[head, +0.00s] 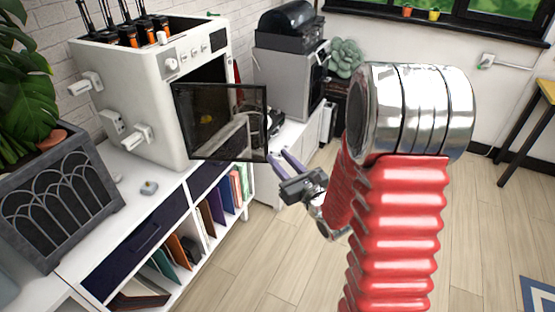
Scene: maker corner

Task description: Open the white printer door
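The white printer (150,95) stands on the white cabinet at the left. Its door (222,122) is a dark-framed, see-through panel that stands swung out from the printer's front. Part of the dark opening shows behind and above the door. My gripper (278,154) is just right of the door's lower right corner, with its two purple-grey fingers pointing up and left. The fingers are apart, and I see nothing between them. I cannot tell whether a finger touches the door's edge.
The white cabinet (165,195) holds folders and books on its shelves. A grey planter (60,205) with a leafy plant stands at the left. A grey machine (285,80) and a succulent (345,58) stand behind the door.

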